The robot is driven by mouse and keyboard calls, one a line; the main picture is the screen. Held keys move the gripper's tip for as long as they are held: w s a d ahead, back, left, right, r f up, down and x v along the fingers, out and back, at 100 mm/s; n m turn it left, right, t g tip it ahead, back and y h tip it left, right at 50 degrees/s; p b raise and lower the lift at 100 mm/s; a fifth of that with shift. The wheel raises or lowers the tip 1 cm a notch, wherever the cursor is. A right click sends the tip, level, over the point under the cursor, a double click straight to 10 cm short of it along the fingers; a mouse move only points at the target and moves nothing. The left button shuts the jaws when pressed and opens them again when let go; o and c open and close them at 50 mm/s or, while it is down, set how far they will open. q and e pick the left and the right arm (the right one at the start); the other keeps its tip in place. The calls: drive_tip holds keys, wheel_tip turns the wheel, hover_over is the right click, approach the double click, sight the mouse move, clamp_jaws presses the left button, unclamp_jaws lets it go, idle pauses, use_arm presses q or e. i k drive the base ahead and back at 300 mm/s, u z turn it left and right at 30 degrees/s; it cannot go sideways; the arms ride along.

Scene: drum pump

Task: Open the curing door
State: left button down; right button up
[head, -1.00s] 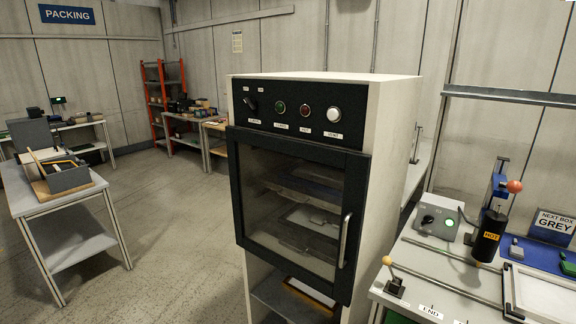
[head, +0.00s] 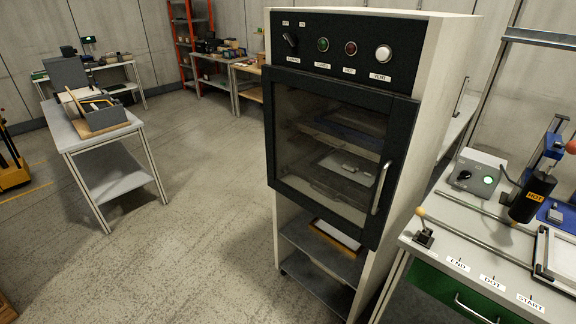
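The curing cabinet is a tall cream box with a dark control panel (head: 340,48) on top. Its curing door (head: 275,140) has a dark frame and a glass pane, and it looks shut. A vertical metal handle (head: 381,188) is on the door's right side. Through the glass I see shelves with flat trays or pieces on them. The panel has a black switch knob (head: 290,40), a green button (head: 323,44), a red button (head: 351,48) and a white button (head: 383,53). Neither of my grippers is in view.
A workbench (head: 455,230) with a control box (head: 478,172) and a black cylinder marked HOT (head: 532,198) stands close on the right. Open shelves (head: 318,262) are below the door. A grey table (head: 95,128) stands at the left. The floor (head: 190,230) between is clear.

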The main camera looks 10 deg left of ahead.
sight(403, 112)
drive_tip(key=u, duration=0.4)
drive_tip(key=i, duration=0.4)
drive_tip(key=z, duration=2.25)
